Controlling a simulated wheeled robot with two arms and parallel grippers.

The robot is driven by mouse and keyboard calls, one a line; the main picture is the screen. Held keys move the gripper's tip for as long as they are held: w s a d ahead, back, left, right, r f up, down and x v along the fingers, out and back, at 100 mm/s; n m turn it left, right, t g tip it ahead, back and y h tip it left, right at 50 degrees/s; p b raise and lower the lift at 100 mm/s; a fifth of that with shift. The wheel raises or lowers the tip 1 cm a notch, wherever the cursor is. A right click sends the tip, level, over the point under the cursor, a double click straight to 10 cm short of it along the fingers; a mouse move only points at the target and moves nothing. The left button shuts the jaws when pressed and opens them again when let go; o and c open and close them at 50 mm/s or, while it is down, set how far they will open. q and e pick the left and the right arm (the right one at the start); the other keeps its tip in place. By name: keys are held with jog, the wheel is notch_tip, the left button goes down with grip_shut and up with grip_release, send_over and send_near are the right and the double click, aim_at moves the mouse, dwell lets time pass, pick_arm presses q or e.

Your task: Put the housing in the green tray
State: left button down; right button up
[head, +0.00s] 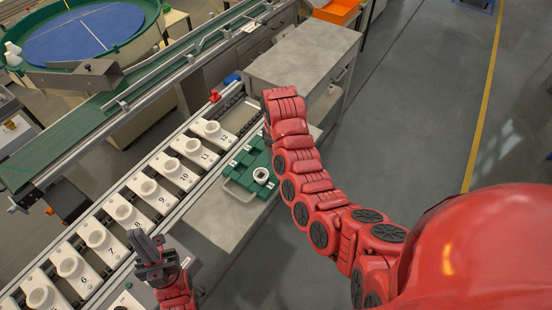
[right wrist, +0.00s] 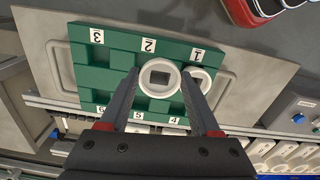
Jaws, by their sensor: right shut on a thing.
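In the right wrist view my right gripper (right wrist: 160,100) is shut on a white round housing (right wrist: 160,78) with a dark square opening. It holds the housing over the green tray (right wrist: 85,75), near labels 2 and 1. The tray has several numbered compartments. A second white round piece (right wrist: 200,79) is at the tray by label 1. In the head view the tray (head: 238,178) lies on a grey surface with a white round piece (head: 261,174) over or in it; I cannot tell which piece this is. My left gripper (head: 153,257) is by the numbered row, with no object visible in it.
A rail with a row of numbered white fixtures (head: 171,168) runs diagonally left of the tray. A green conveyor (head: 80,145) and a round blue-topped table (head: 85,32) stand behind. A grey cabinet (head: 305,48) is beyond my right arm. The floor at right is clear.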

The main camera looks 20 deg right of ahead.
jog(key=shift+w+d+r+p, duration=0.1)
jog(key=shift+w+d+p, duration=0.1)
jog(key=shift+w+p, duration=0.35)
jog(key=shift+w+d, duration=0.15)
jog(key=shift+w, duration=0.6)
notch_tip(320, 180, down, 3)
jog(key=shift+f+p, duration=0.15)
jog(key=shift+p, duration=0.75)
jog(key=shift+f, duration=0.25)
jog(key=shift+w+f, duration=0.1)
